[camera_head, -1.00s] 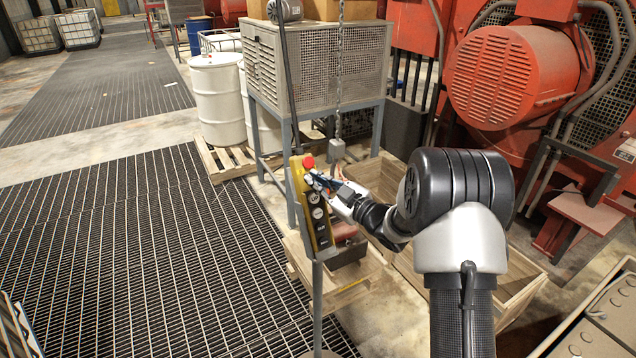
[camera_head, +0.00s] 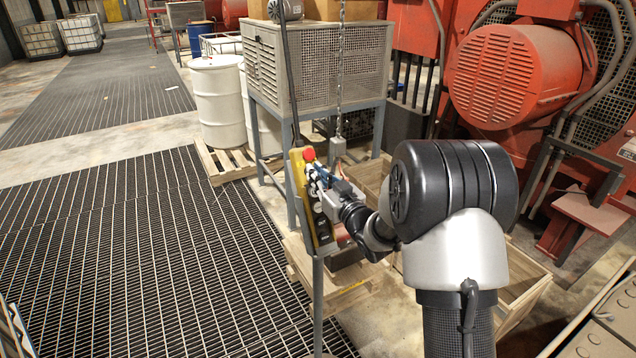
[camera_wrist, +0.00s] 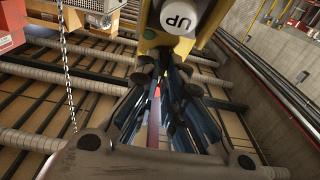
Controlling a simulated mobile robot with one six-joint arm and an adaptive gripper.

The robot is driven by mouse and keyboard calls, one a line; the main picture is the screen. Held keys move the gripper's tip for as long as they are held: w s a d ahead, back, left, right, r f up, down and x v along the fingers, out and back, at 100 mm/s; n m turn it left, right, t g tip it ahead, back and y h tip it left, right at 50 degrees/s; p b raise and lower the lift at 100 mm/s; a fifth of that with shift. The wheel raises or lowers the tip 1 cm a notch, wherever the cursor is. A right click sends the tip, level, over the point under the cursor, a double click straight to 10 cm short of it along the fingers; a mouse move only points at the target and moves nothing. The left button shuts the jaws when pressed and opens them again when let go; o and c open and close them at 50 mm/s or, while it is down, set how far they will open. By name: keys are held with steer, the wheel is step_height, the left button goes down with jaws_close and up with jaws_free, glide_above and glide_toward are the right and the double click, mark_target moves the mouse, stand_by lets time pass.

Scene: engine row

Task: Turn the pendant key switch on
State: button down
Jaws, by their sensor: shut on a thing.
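My gripper (camera_head: 313,173) is at the pendant's upper face, just below the red button, and covers part of the button column. In the wrist view my gripper's fingertips (camera_wrist: 167,80) are close together against the pendant's yellow edge (camera_wrist: 160,42), beside a white button marked UP (camera_wrist: 183,18). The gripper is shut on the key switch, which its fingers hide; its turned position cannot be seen.
A grey post stands under the pendant. A chain with a grey block (camera_head: 338,147) hangs just behind my gripper. Behind are a mesh cabinet (camera_head: 335,58) and white drums (camera_head: 218,100). A red motor (camera_head: 515,75) stands right. The grated floor (camera_head: 130,250) at left is clear.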

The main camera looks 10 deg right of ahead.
steer(key=m+h+b, duration=0.1)
steer(key=m, duration=0.1)
steer(key=m+h+b, duration=0.1)
steer(key=m+h, duration=0.1)
steer(key=m, duration=0.1)
steer(key=m+h+b, duration=0.1)
steer(key=m, duration=0.2)
steer(key=shift+a+h+b, duration=0.3)
steer(key=shift+h+b, duration=0.1)
steer(key=shift+m, duration=0.4)
steer(key=c, duration=2)
jaws_free()
steer(key=shift+s, duration=0.1)
steer(key=s, duration=1.2)
steer(key=shift+d, duration=0.45)
steer(key=shift+r, duration=0.1)
